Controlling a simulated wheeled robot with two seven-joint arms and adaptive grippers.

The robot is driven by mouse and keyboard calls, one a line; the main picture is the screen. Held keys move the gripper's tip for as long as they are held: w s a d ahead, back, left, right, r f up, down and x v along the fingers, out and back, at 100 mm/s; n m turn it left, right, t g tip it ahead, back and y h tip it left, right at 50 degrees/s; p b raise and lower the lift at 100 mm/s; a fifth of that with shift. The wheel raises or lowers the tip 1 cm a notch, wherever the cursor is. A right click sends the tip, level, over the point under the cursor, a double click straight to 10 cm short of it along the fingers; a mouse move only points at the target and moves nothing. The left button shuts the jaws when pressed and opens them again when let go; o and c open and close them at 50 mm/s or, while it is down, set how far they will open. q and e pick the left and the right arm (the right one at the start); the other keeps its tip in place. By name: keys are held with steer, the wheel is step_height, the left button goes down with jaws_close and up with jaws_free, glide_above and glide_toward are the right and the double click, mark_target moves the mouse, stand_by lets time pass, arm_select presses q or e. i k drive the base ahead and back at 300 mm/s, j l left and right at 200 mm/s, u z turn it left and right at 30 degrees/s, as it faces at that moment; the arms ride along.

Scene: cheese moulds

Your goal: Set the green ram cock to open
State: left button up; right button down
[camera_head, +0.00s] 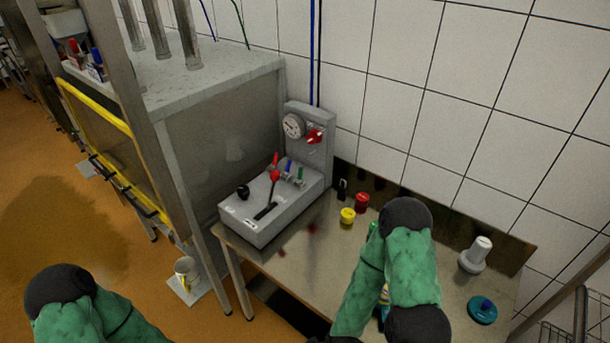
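The green ram cock (300,174) is a small handle on top of the grey control box (262,225), at the right of a row beside a blue cock (288,166). Its green handle looks upright in the picture; it is too small to tell its setting. No gripper is near it. My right arm, in a green sleeve with dark joints, stands over the table to the right of the box. My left arm shows only as a green link at the lower left. I see no fingertips of either gripper.
A red lever (274,174) and black knob (243,191) stand on the box, with a gauge (293,126) and red valve (314,136) behind. Yellow (348,216) and red (362,202) pots stand right of the box. The tiled wall closes off the back.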

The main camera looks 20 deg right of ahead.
mark_target(299, 182)
steer(key=i+j, duration=0.15)
steer(key=j, duration=0.25)
steer(key=i+j, duration=0.15)
steer(key=j, duration=0.2)
steer(key=i+j+z, duration=0.1)
steer(key=j, duration=0.3)
steer(key=i+j, duration=0.15)
steer(key=j, duration=0.25)
